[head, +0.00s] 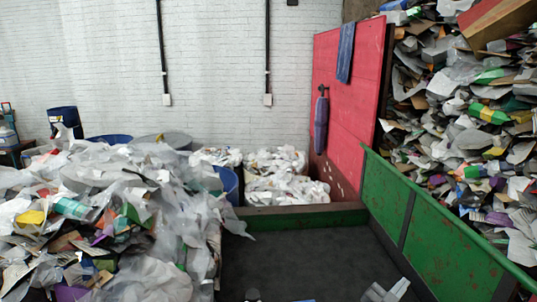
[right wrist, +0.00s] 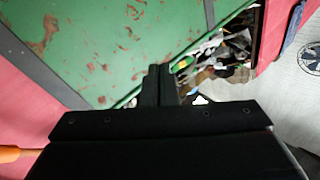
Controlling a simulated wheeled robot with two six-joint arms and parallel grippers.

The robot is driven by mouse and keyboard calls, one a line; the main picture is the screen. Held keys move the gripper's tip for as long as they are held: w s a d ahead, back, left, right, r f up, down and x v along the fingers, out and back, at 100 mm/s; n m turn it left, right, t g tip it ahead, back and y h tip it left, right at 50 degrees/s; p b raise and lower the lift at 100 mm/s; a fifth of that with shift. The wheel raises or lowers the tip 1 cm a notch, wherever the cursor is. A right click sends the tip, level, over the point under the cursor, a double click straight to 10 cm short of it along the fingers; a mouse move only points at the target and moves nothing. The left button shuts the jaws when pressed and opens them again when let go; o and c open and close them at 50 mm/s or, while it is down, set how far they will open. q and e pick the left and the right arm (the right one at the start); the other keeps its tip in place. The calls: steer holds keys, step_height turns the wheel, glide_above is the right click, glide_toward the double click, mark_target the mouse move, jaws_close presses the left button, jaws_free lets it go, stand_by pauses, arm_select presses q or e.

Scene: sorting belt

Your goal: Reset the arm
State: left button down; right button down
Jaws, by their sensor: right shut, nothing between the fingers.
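My right gripper (right wrist: 159,82) shows in the right wrist view with its two dark fingers together, shut and empty. Behind its fingertips are the scratched green side panel (right wrist: 110,40) and a patch of mixed waste (right wrist: 225,52). In the head view only a pale grey part of my right arm shows at the bottom edge, right of centre, over the dark belt. The fingers are not clear there. My left gripper cannot be made out in the head view.
The dark belt (head: 300,262) is bare between a waste heap (head: 110,215) on the left and a green side wall (head: 430,225) on the right. A red panel (head: 345,110) stands behind. More waste (head: 470,130) piles up at right; white bags (head: 280,175) lie at the back.

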steer(key=s+a+f+n+t+y, duration=0.35)
steer(key=s+a+n+y, duration=0.8)
steer(key=n+y, duration=0.55)
steer(key=s+d+f+m+g+h, duration=0.15)
steer(key=s+g, duration=0.25)
steer(key=s, duration=0.6)
steer(key=s+d+f+m+g+h, duration=0.1)
steer(key=s+d+f+g, duration=0.2)
steer(key=s, duration=0.6)
steer(key=s+d+f+m+g+h, duration=0.15)
steer(key=s+g, duration=0.35)
steer(key=s, duration=0.5)
step_height(320, 180, down, 31)
steer(key=d+g+y+b, duration=0.1)
steer(key=d+g+b, duration=0.1)
steer(key=b, duration=0.5)
steer(key=s+f+b, duration=0.2)
steer(key=s+f, duration=0.5)
steer(key=f, duration=0.3)
steer(key=s+a+f+b, duration=0.1)
steer(key=s+f+b, duration=0.2)
steer(key=s+f, duration=0.4)
step_height(320, 180, down, 5)
steer(key=shift+s+r+g+y+b, duration=0.2)
steer(key=shift+s+g+y+b, duration=0.1)
steer(key=shift+g+y, duration=0.1)
